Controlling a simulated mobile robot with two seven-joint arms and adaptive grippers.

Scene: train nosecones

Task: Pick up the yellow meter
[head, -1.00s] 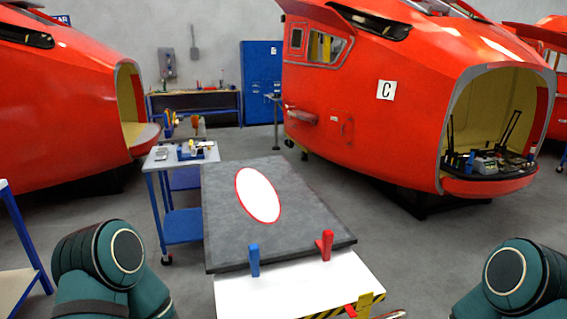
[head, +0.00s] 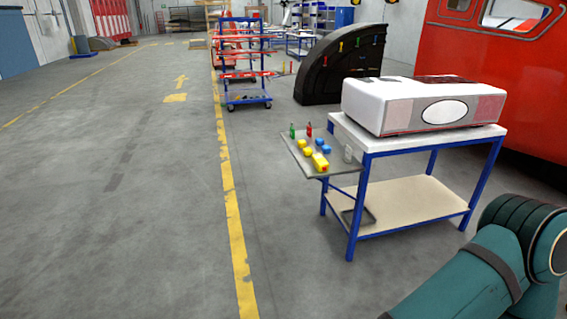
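Several small yellow items lie on a grey side tray (head: 292,150) in the head view. The nearest and longest is a yellow block-like item (head: 320,162) with a red spot, close to the tray's front edge. Two smaller yellow pieces (head: 306,148) lie behind it. They are too small to tell which one is the yellow meter. Neither of my grippers shows; only a teal link of my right arm appears at the lower right, well apart from the tray.
Blue items (head: 323,146), a green bottle (head: 292,131) and a red bottle (head: 309,130) share the tray. It juts from a blue-framed table (head: 350,133) bearing a white box-shaped part (head: 380,112). A blue-and-red trolley (head: 247,100) stands farther back. Open floor (head: 130,180) lies left.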

